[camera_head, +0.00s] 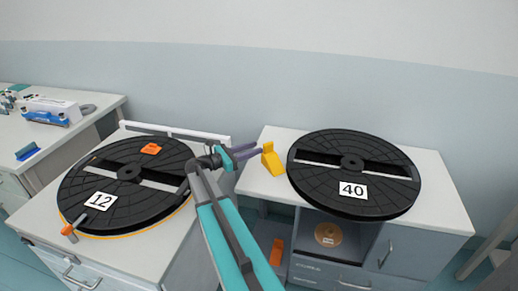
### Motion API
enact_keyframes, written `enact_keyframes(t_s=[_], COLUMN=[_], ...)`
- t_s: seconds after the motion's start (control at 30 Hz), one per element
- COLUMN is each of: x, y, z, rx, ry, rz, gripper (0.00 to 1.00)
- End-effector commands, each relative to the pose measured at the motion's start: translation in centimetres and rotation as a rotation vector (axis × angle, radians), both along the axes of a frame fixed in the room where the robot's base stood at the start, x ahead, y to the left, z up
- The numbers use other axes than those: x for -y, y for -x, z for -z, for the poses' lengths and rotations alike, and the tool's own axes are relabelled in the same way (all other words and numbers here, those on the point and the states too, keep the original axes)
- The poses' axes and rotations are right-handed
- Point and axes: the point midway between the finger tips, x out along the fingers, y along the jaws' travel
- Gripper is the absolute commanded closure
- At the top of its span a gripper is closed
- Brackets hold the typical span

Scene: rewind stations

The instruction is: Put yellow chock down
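The yellow chock (272,161) is a small wedge shape at the left side of the right-hand black reel marked 40 (340,205). It shows over the white top of the right station (258,186), and I cannot tell whether its base rests on that top. My gripper (260,148) points right, with its two purple fingers reaching the chock's upper left edge. Whether the fingers are closed on the chock or just beside it is not clear.
A second black reel marked 12 (120,215) lies on the left station, with an orange block (151,149) on it and an orange-tipped part (70,231) at its edge. A white bar (175,132) runs behind it. An open shelf with an orange item (277,251) is below the right top.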

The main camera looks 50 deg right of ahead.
Motion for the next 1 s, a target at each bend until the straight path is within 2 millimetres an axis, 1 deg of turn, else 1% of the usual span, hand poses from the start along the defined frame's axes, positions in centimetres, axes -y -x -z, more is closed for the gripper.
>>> enact_keyframes(t_s=[0.17, 0.73, 0.87, 1.0], x=[-0.5, -0.5, -0.5, -0.5], y=[-0.2, -0.2, -0.2, -0.2], z=[0.0, -0.1, -0.8, -2.2], rx=[0.000, 0.000, 0.000, 0.001], ry=[0.000, 0.000, 0.000, -0.001], rz=[0.000, 0.000, 0.000, 0.000], gripper=[0.67, 0.67, 0.67, 0.67])
